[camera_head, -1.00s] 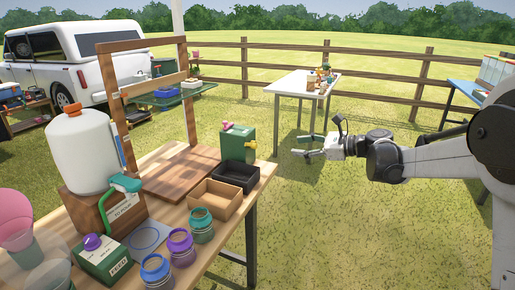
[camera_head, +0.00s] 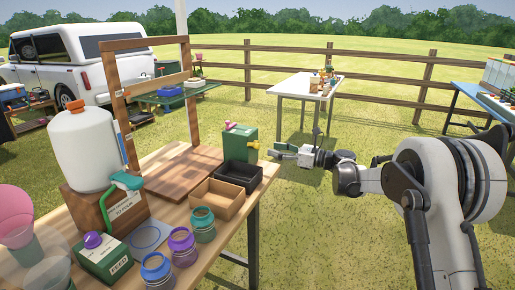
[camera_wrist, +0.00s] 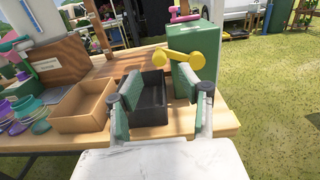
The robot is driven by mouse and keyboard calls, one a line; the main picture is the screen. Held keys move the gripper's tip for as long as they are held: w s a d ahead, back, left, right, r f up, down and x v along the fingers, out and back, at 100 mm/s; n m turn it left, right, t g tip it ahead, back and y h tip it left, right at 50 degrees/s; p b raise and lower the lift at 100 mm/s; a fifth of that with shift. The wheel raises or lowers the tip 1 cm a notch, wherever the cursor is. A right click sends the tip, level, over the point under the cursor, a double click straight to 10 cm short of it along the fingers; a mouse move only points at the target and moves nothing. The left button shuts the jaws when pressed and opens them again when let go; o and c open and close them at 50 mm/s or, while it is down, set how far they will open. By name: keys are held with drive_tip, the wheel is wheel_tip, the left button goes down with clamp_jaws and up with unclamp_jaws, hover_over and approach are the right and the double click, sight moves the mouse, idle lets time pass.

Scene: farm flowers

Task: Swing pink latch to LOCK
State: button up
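The green box (camera_head: 239,144) stands on the wooden workbench at its right end. A pink latch (camera_head: 231,125) sits on its top; in the wrist view the pink latch (camera_wrist: 184,15) lies across the far top edge. A yellow lever (camera_head: 252,145) is on the box's side facing my gripper; in the wrist view the yellow lever (camera_wrist: 186,58) has a round knob at each end. My gripper (camera_head: 281,154) is to the right of the box, apart from it. In the wrist view its fingers (camera_wrist: 165,103) are spread and nothing is between them. Any LOCK marking is too small to read.
A black tray (camera_head: 240,173) and a cardboard tray (camera_head: 216,198) stand in front of the box. Several jars (camera_head: 181,243) and a white jug (camera_head: 84,148) are to the left. A wooden frame (camera_head: 113,92) rises behind.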

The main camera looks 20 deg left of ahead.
sight(259, 145)
drive_tip(key=a, duration=0.5)
drive_tip(key=a+b, duration=0.1)
drive_tip(key=a, duration=0.1)
drive_tip(key=shift+w+a, duration=0.35)
drive_tip(key=shift+a, duration=0.05)
clamp_jaws()
